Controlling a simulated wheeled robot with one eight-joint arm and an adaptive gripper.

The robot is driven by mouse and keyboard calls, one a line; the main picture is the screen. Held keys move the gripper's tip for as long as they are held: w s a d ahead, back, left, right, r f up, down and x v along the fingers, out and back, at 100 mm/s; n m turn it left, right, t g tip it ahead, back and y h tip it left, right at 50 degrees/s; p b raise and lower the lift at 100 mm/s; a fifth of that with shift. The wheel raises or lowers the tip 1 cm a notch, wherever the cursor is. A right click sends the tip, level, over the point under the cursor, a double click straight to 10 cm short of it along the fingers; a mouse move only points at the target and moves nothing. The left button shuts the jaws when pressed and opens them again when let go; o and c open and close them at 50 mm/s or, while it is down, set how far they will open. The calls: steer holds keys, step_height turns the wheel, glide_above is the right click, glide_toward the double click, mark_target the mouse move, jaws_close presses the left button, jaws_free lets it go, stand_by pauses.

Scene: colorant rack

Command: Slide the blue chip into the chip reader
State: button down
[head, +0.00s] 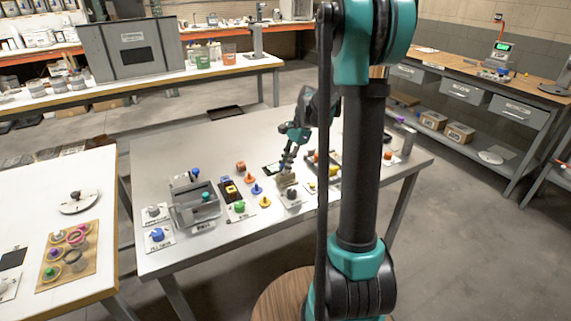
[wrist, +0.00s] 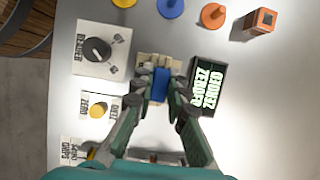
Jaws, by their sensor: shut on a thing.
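The blue chip (wrist: 161,84) is upright between the fingertips of my gripper (wrist: 163,91), which is shut on it, in the wrist view. A beige slotted block, apparently the chip reader (wrist: 158,62), lies directly beyond and partly under the chip; whether the chip's lower edge is in its slot I cannot tell. In the head view my gripper (head: 286,167) is just above this beige block (head: 285,180). The chip itself is not clear there.
A plate with a black knob (wrist: 97,50) stands left of the block, and a dark display with green text (wrist: 208,86) stands right. A yellow button plate (wrist: 98,107) is nearer. Blue (wrist: 171,8) and orange (wrist: 213,15) pegs and an orange box (wrist: 260,22) stand beyond.

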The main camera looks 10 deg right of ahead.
steer(key=shift+f, duration=0.3)
steer(key=c, duration=1.4)
jaws_free()
steer(key=shift+c, duration=0.2)
steer(key=v, duration=1.2)
steer(key=shift+s, duration=0.1)
steer(key=s+f+n+t+h, duration=0.2)
steer(key=s+f+n, duration=0.5)
steer(key=s, duration=0.4)
steer(key=s+f+n+t+h, duration=0.2)
steer(key=s+f+n, duration=0.5)
steer(key=s, duration=0.5)
steer(key=shift+s+f+t, duration=0.15)
steer(key=shift+f+t, duration=0.35)
steer(key=shift+t, duration=0.3)
steer(key=shift+a, duration=0.15)
